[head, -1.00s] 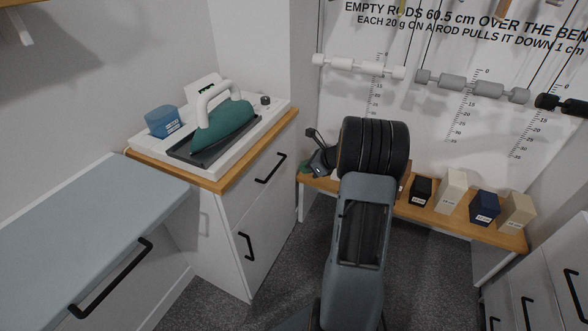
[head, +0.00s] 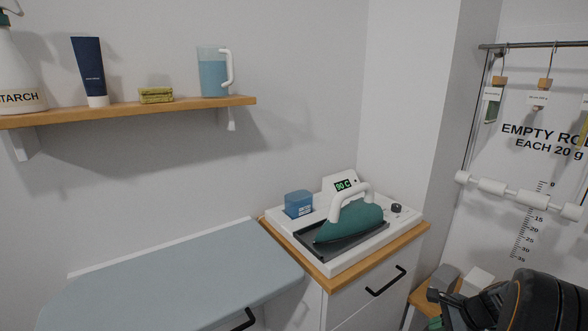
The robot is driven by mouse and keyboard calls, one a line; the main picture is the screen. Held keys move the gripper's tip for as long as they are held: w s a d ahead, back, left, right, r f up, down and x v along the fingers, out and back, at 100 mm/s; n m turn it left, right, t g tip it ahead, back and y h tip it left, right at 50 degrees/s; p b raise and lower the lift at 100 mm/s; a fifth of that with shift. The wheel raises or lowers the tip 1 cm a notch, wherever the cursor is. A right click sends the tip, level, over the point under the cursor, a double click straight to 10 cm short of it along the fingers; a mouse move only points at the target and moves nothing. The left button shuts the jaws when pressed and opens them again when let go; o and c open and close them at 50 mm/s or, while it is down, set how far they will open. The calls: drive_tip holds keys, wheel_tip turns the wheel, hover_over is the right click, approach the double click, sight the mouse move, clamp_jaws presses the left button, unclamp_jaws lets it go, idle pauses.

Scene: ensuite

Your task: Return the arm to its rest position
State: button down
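My arm shows only in part at the lower right corner of the head view, with a thick black joint in front. My gripper (head: 436,297) is a small dark shape at the left end of that joint, low over the wooden bench. Whether its fingers are open or shut cannot be made out, and I see nothing clearly held in it. The rest of my arm is cut off by the frame edge.
A green iron (head: 350,222) rests on a white station with a blue container (head: 299,204), on a cabinet. A padded board (head: 170,285) lies left. A wall shelf (head: 130,112) holds bottles and a jug (head: 214,72). Rods (head: 520,195) hang right, above the wooden bench (head: 424,297).

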drive_tip(key=s+a+r+n+h+p, duration=0.2)
drive_tip(key=s+a+r+n+p, duration=0.3)
drive_tip(key=a+r+n, duration=0.4)
drive_tip(key=s+a+r+n+h+p, duration=0.3)
drive_tip(key=s+a+r+n+p, duration=0.2)
drive_tip(key=a+r+n, duration=0.5)
wheel_tip(320, 180, up, 3)
drive_tip(key=shift+s+a+f+n+g+p, duration=0.1)
drive_tip(key=shift+s+a+n+g+p, duration=0.25)
drive_tip(key=shift+s+a, duration=0.4)
drive_tip(key=shift+d, duration=0.1)
